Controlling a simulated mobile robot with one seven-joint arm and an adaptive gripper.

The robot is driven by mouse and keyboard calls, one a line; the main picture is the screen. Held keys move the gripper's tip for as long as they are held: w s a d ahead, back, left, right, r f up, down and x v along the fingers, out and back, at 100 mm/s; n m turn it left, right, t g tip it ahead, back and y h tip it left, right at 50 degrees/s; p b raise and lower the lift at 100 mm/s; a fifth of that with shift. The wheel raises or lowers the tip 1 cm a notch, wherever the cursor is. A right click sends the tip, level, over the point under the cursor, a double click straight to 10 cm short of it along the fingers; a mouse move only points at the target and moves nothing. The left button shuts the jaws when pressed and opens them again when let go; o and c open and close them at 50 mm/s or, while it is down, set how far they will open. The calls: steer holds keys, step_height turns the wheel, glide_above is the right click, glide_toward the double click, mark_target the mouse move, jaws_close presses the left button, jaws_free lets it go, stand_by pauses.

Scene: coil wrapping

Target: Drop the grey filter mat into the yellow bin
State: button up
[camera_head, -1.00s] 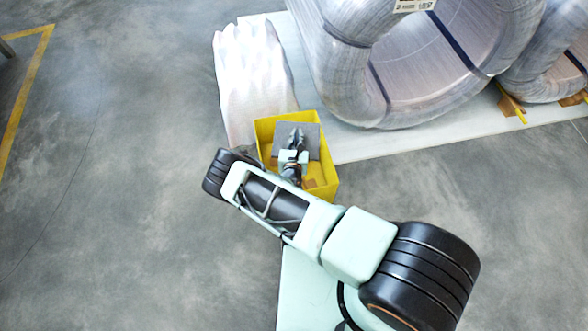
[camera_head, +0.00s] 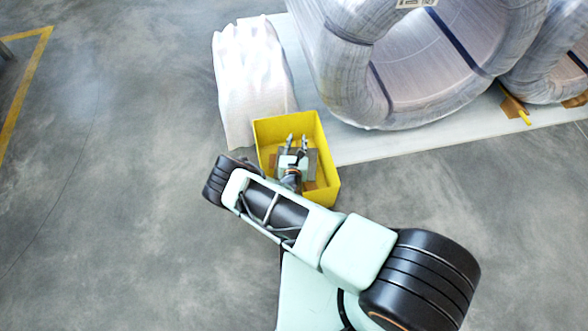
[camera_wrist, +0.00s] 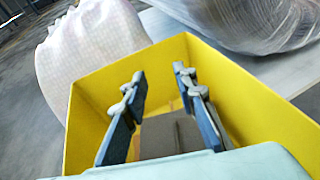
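The yellow bin (camera_head: 325,150) stands on the floor at the middle of the head view, and its walls surround the lower part of the wrist view (camera_wrist: 252,112). My gripper (camera_head: 297,138) is over the bin's opening with its two fingers spread apart and nothing between the tips. It also shows open in the wrist view (camera_wrist: 159,78). The grey filter mat (camera_head: 312,158) is inside the bin, below my gripper and partly hidden by it. In the wrist view the mat (camera_wrist: 168,135) shows between and beneath the fingers, clear of the fingertips.
A white wrapped sack (camera_head: 250,80) stands behind the bin to the left. Large film-wrapped coils (camera_head: 350,70) rest on a pale platform (camera_head: 400,142) behind and to the right. The grey floor at left is clear, with a yellow line (camera_head: 27,90).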

steer(key=shift+s, duration=0.1)
steer(key=v, duration=0.7)
steer(key=shift+s, duration=0.15)
steer(key=shift+r, duration=0.1)
